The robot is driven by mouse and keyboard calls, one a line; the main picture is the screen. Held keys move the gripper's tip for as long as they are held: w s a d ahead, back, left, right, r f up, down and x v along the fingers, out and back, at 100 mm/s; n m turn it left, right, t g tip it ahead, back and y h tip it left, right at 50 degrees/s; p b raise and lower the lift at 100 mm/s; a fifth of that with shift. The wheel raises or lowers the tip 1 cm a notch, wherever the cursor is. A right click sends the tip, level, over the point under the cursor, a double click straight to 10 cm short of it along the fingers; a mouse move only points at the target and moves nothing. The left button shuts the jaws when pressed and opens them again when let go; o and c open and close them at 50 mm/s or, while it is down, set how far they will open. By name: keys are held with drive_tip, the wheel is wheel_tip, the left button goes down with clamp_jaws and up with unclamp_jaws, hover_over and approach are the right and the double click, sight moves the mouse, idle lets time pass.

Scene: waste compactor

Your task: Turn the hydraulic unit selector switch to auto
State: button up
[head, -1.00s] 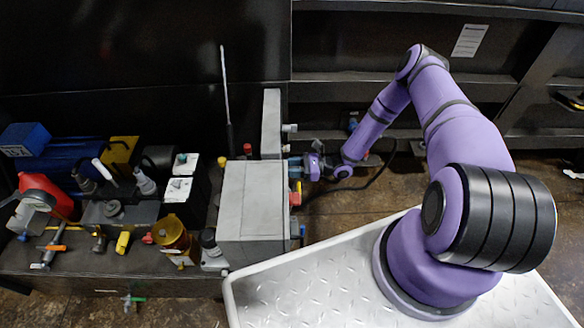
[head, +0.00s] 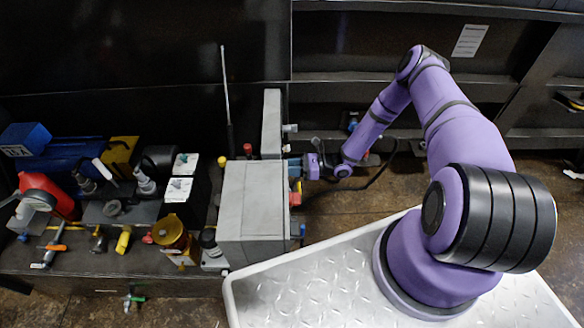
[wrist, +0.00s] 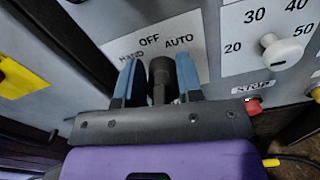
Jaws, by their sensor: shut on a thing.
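The selector switch (wrist: 159,75) is a black knob on a light grey panel face in the wrist view. The words HAND, OFF and AUTO are printed in an arc above it. The knob's upper end sits below OFF, a little to its right. My gripper (wrist: 158,80) has its two blue fingers on either side of the knob, shut on it. In the head view my gripper (head: 294,168) reaches the right side of the grey control box (head: 251,200). The switch itself is hidden there.
A white dial knob (wrist: 283,52) with numbers and a red stop button (wrist: 254,106) lie to the right on the panel. A yellow label (wrist: 20,80) is at the left. A black cable (head: 372,181) hangs near my wrist.

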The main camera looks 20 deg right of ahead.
drive_tip(key=m, duration=0.3)
drive_tip(key=shift+w+d+f, duration=0.1)
drive_tip(key=shift+w, duration=0.15)
drive_tip(key=shift+w+d+f+m, duration=0.1)
drive_tip(key=shift+m, duration=0.9)
drive_tip(key=shift+w+f+m, duration=0.1)
drive_tip(key=shift+m, duration=0.9)
drive_tip(key=o, duration=0.6)
drive_tip(key=shift+c, duration=0.2)
drive_tip(key=v, duration=1)
drive_tip(key=shift+d, duration=0.4)
drive_tip(key=shift+s+r, duration=0.1)
